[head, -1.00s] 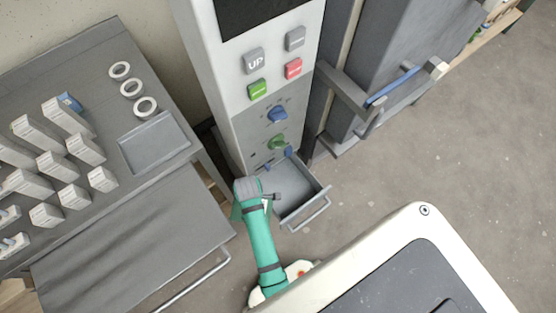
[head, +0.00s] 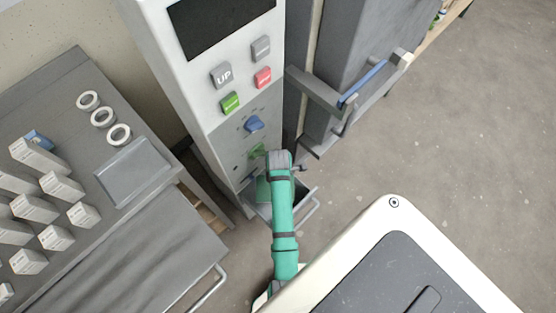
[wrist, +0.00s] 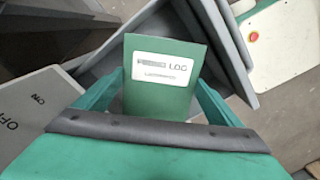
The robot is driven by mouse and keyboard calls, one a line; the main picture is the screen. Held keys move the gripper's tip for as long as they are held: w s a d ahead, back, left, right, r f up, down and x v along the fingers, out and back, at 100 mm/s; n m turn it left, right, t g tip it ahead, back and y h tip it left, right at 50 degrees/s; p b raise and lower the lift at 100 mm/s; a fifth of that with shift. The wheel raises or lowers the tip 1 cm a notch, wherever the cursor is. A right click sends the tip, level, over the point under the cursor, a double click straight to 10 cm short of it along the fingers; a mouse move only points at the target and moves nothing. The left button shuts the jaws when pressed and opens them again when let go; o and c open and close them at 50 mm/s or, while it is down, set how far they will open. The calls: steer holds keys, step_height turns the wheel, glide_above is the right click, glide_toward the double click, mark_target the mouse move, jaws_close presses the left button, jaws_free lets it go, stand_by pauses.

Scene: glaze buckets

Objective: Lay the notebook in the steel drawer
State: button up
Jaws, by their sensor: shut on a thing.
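The green notebook (wrist: 168,103) with a white LOG label is between the two green fingers of my gripper (wrist: 160,78) in the wrist view. In the head view a green patch of the notebook (head: 263,190) shows left of my arm, over the drawer. The steel drawer (head: 309,205) is pulled out from the lower front of the grey cabinet. Its grey wall (wrist: 232,48) shows beyond the notebook in the wrist view. My gripper is shut on the notebook. I cannot tell whether the notebook touches the drawer floor. My arm hides much of the drawer.
The control cabinet (head: 205,80) carries buttons and a blue knob (head: 254,124) above the drawer. A grey cart (head: 75,110) with white boxes, rings and a shallow tray (head: 134,171) stands left. A blue-handled lever (head: 365,82) juts out at right. Open floor (head: 450,150) lies right.

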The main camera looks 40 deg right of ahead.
steer(key=f, duration=1.1)
steer(key=shift+a+f, duration=0.15)
steer(key=shift+a, duration=0.1)
steer(key=o, duration=1)
steer(key=shift+f, duration=0.15)
step_height(320, 180, up, 12)
steer(key=shift+r, duration=0.2)
steer(key=shift+s, duration=0.1)
